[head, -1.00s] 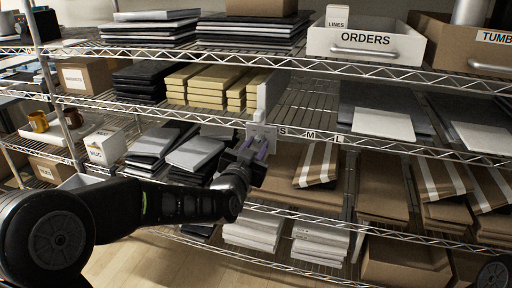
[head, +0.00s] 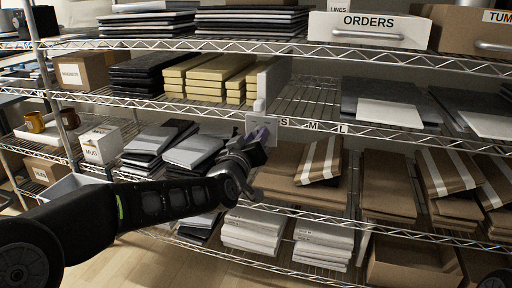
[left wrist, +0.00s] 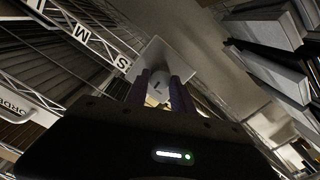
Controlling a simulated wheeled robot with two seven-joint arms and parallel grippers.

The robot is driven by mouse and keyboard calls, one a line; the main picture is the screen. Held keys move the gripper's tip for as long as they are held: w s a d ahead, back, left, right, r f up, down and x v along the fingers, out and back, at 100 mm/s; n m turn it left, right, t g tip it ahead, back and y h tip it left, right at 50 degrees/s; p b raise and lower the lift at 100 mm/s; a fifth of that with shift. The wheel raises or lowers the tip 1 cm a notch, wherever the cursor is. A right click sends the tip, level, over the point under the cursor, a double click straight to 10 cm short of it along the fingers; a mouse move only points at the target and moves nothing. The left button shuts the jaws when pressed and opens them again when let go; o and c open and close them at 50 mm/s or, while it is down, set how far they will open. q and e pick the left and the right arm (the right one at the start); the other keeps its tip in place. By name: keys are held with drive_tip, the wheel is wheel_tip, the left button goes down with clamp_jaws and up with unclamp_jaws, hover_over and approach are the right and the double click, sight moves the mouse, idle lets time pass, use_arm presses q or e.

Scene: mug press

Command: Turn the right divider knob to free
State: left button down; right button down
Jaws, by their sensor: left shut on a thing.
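The divider is an upright pale panel (head: 276,82) on the middle shelf, right of the yellow stacks. A pale plate (head: 262,120) hangs at the shelf edge below it, and also shows in the left wrist view (left wrist: 178,58). My left gripper (head: 262,137) is at this plate, its purple fingers partly hidden by its own wrist. In the left wrist view the fingers (left wrist: 162,92) are closed around the white round knob (left wrist: 160,80) in front of the plate. A dark mark shows on the knob; its setting cannot be read. My right gripper is not in view.
Labels S, M, L (head: 312,126) run along the shelf edge to the right of the plate. Brown packages (head: 318,160) lie below right and grey folded stacks (head: 192,150) below left.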

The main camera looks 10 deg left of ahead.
use_arm(q)
drive_tip(key=shift+f+n+b, duration=0.1)
drive_tip(key=shift+n+b, duration=1.95)
drive_tip(key=shift+n, duration=0.95)
drive_tip(key=c, duration=1.1)
unclamp_jaws()
